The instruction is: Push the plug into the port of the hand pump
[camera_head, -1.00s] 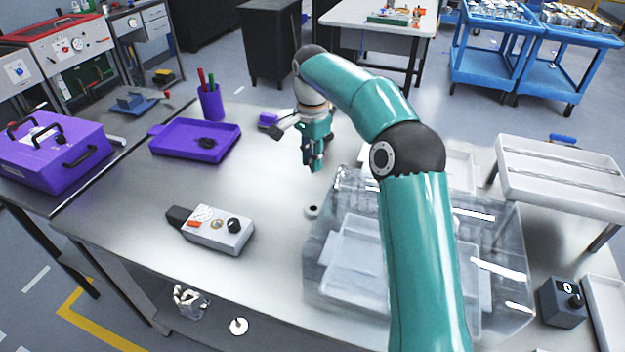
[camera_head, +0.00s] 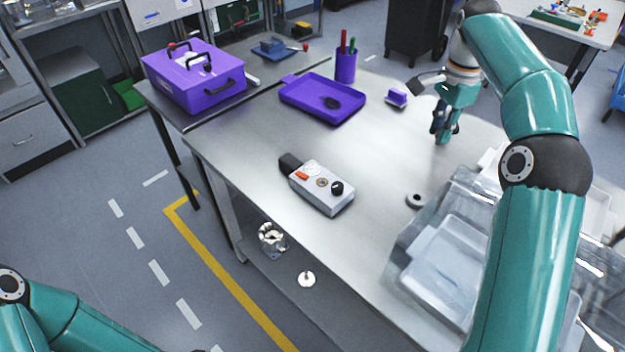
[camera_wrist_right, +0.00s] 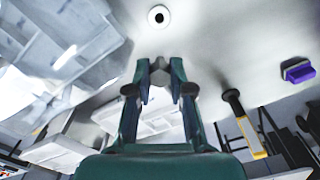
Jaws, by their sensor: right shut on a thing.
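My right gripper (camera_head: 443,138) points down over the far right part of the steel table. In the right wrist view its fingers (camera_wrist_right: 160,72) are closed around a small grey piece (camera_wrist_right: 160,64), which seems to be the plug; the fingers hide most of it. A dark-handled tool with a pale body (camera_head: 428,82), possibly the hand pump, lies just left of the gripper; it shows in the right wrist view (camera_wrist_right: 248,132). I cannot make out its port or any contact with the plug. My left gripper is out of view.
A white ring with a dark centre (camera_head: 416,200) lies nearer me. A grey box with a black knob (camera_head: 322,186), a purple tray (camera_head: 290,98), a purple block (camera_head: 397,97) and a pen cup (camera_head: 345,68) stand left. Clear bins (camera_head: 445,262) crowd the right; mid-table is bare.

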